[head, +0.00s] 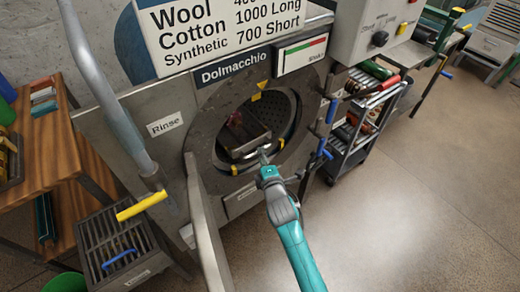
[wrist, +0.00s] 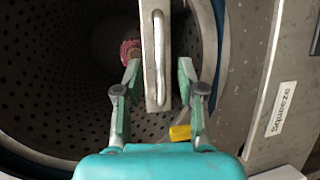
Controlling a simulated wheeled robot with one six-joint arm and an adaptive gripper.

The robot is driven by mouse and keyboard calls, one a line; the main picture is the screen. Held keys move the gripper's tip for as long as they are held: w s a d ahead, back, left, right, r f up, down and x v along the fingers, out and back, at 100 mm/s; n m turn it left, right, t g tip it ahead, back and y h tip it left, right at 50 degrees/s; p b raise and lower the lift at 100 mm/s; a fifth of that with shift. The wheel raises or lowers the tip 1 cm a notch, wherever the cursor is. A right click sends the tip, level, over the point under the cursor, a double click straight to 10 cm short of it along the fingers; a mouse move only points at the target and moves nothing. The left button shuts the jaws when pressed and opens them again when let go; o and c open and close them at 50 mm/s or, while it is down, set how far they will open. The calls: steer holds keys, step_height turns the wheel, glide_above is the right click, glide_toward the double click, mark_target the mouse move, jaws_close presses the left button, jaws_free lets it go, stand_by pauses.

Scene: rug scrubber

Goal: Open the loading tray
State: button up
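The loading tray (head: 240,134) is a grey metal tray in the mouth of the round perforated drum in the head view. Its front has a bar handle (head: 246,151). In the wrist view the tray's narrow front plate (wrist: 151,85) and handle (wrist: 161,45) stand upright between my fingers. My gripper (head: 264,158) is at the tray front, and its teal fingers in the wrist view (wrist: 158,72) are apart, one each side of the plate. Gaps seem to show beside the plate; contact with the handle cannot be made out.
A reddish item (head: 234,118) sits by the tray. The open door (head: 205,225) stands left of the drum mouth. A grey pipe with a yellow grip (head: 142,205) is at left. A shelf cart (head: 352,140) stands right; the floor at right is clear.

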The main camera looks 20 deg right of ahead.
steer(key=shift+x, duration=2.2)
jaws_close()
